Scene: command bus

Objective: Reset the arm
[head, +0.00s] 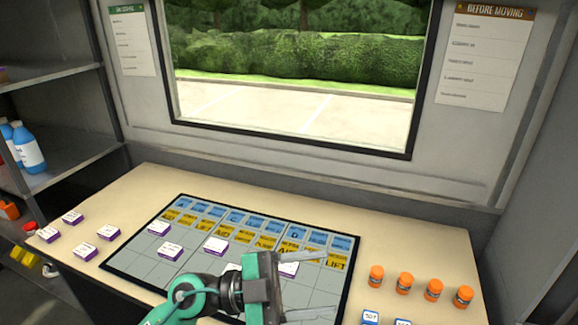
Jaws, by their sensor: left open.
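My left gripper (328,282) reaches in from the bottom of the head view, over the right part of the dark grid board (130,262). Its two grey fingers are spread apart and point right, with nothing visible between them. My green and grey arm hides part of the board's lower middle. A white and purple block (288,269) on the board is partly hidden behind the gripper. My right gripper does not show.
Blue and yellow labelled cells fill the board's far rows. White and purple blocks (215,245) lie on the board and on the desk (400,240) at left (82,251). Several orange bottles (404,283) and blue-sided blocks (370,318) stand at right. A shelf (60,87) is at left.

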